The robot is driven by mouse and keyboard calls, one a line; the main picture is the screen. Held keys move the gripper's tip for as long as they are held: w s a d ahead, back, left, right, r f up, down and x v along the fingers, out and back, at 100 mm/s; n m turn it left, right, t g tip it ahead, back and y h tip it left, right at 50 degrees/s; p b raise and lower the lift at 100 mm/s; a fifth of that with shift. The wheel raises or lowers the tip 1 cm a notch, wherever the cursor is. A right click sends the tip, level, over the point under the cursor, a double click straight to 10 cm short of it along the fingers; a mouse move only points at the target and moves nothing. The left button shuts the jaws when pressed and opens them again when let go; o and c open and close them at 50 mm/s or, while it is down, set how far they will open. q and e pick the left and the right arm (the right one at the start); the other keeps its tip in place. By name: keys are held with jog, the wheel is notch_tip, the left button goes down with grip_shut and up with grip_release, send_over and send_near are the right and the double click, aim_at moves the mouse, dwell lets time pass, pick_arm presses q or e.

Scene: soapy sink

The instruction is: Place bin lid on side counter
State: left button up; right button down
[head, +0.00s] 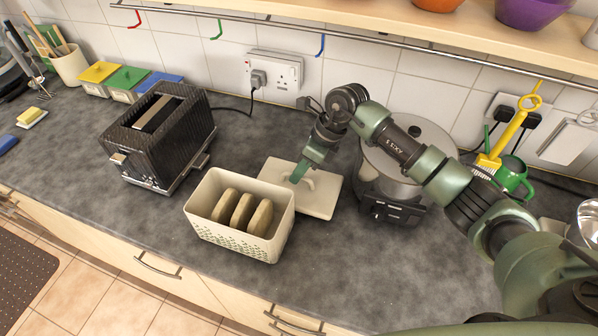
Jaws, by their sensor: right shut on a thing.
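The bin lid (319,196) is a cream, flat, square-cornered lid with a raised handle in its middle. It is at or just above the dark grey counter (330,258), right behind the cream bin (240,243); I cannot tell whether it touches the counter. The bin is open on top and holds several beige rounded slabs (242,211). My right gripper (297,180) comes down from above and is shut on the lid's handle; its fingertips partly hide the handle. My left gripper is not in view.
A black toaster (157,137) stands to the left of the bin. A silver cooker (405,165) stands close to the right of the lid, behind my right arm. A green mug (513,179) is further right. The front counter right of the bin is clear.

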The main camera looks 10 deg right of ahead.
jog(key=shift+f, duration=0.9)
jog(key=c, duration=1.9)
grip_release()
jog(key=shift+f, duration=0.1)
jog(key=o, duration=0.4)
jog(key=shift+r, duration=0.35)
jog(key=shift+b+v, duration=1.8)
jog(key=shift+v, duration=4.1)
